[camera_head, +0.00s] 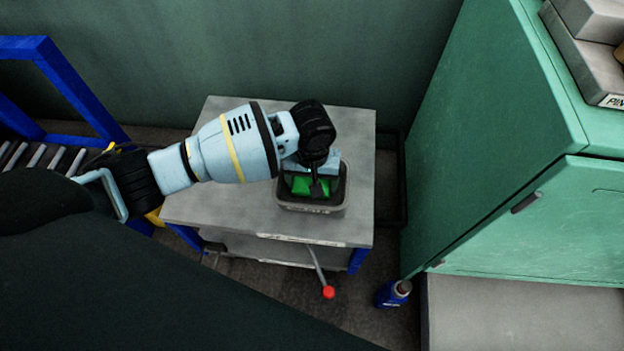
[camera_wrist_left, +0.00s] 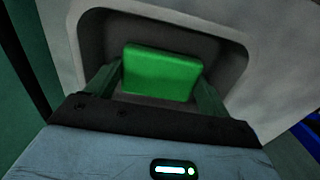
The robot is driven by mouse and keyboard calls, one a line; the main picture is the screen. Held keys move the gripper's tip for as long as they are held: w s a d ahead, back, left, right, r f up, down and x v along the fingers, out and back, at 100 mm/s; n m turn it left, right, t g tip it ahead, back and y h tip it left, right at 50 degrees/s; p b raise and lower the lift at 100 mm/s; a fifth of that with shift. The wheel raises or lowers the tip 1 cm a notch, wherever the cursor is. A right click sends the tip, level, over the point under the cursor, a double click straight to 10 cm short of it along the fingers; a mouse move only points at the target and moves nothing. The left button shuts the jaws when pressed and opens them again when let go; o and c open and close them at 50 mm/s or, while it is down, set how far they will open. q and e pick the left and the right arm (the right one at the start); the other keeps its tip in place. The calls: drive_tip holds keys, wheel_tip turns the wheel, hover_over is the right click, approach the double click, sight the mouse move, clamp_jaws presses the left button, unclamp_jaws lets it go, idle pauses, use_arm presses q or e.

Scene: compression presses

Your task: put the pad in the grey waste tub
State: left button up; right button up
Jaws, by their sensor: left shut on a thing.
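The green pad (camera_head: 302,186) is at the mouth of the grey tub (camera_head: 312,208), which stands on a grey-topped cart. My left gripper (camera_head: 314,184) reaches down over the tub and is shut on the pad. In the left wrist view the pad (camera_wrist_left: 161,72) sits between the two fingers, inside the outline of the tub's opening (camera_wrist_left: 228,52). I cannot tell whether the pad touches the tub's floor. The gripper's body hides the tub's far side in the head view. My right gripper is not in view.
The cart top (camera_head: 350,140) is otherwise bare. A green cabinet (camera_head: 490,130) stands to the right, with grey boxes (camera_head: 590,55) on top. A lever with a red knob (camera_head: 328,292) sticks out at the cart's front. A blue bottle (camera_head: 393,293) stands on the floor.

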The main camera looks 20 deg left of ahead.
use_arm(q)
drive_tip(key=shift+f, duration=0.1)
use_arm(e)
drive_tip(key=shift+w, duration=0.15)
use_arm(q)
drive_tip(key=o, duration=1)
drive_tip(key=shift+c, duration=0.2)
wheel_tip(320, 180, up, 12)
drive_tip(key=p, duration=0.5)
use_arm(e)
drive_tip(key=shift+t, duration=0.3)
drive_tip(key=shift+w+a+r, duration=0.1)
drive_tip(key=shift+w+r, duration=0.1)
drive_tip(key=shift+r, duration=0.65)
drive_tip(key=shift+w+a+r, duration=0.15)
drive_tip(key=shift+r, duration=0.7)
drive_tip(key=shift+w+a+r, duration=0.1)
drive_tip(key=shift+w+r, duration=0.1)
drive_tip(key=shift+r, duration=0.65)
